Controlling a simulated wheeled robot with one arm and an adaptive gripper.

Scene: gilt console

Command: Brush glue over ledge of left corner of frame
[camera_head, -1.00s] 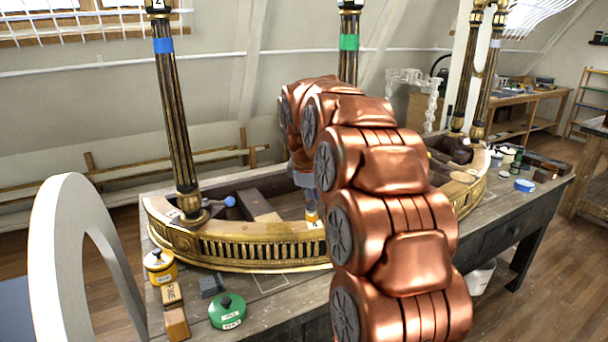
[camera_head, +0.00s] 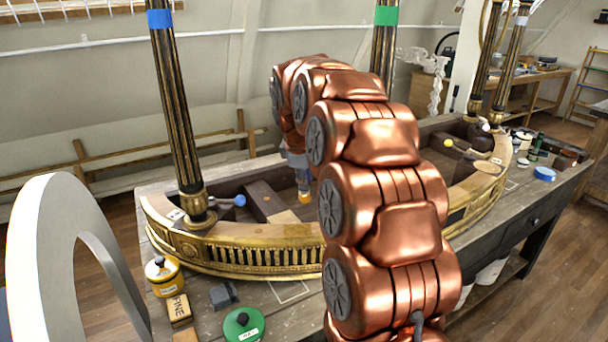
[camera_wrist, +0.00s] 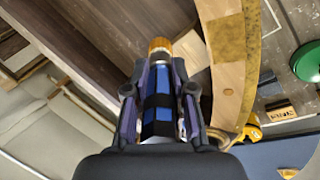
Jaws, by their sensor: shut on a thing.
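The gilt, curved console frame (camera_head: 285,256) lies on the bench, with a pale wooden ledge (camera_head: 262,232) along its top. At its left corner stands a dark fluted column (camera_head: 174,110) with blue tape. My gripper (camera_wrist: 159,88) is shut on a blue, banded tool with an amber-coloured tip (camera_wrist: 158,45), seemingly the brush; its bristles are not clear. In the head view the tool's orange tip (camera_head: 304,195) points down behind the front ledge, over the frame's inside. In the wrist view the ledge (camera_wrist: 229,75) is right of the tip, apart from it. My arm hides the frame's middle.
A yellow pot (camera_head: 164,277), a wood block marked PINE (camera_head: 179,309), a grey block (camera_head: 223,295) and a green-lidded pot (camera_head: 243,324) stand before the frame. A blue-knobbed tool (camera_head: 238,201) lies by the column. A second column with green tape (camera_head: 386,60) rises behind.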

